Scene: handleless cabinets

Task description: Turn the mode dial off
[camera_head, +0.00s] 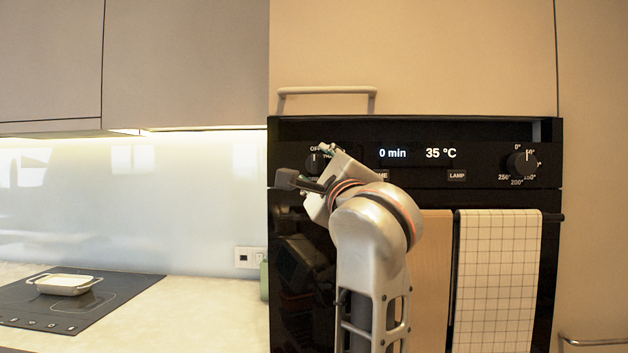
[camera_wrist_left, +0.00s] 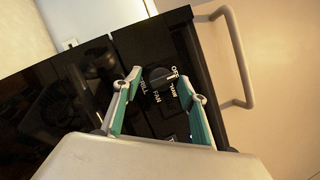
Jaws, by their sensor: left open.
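The mode dial (camera_head: 314,161) is a dark round knob at the left end of the oven's black control panel, under an OFF label. My left gripper (camera_head: 308,168) is in front of it and hides part of the dial and its labels. In the left wrist view the dial (camera_wrist_left: 158,77) shows between the two open, green-padded fingers of my left gripper (camera_wrist_left: 159,82), with labels OFF, FAN and GRILL around it. A light mark on the dial sits near OFF; I cannot tell exactly which label it points at. Whether the fingers touch the dial is unclear. My right gripper is in neither view.
A temperature dial (camera_head: 522,162) sits at the panel's right end, with a display (camera_head: 418,153) between. A checked towel (camera_head: 497,280) hangs on the oven's bar. A cabinet handle (camera_head: 327,91) juts out above the panel. A dish (camera_head: 64,284) stands on the hob.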

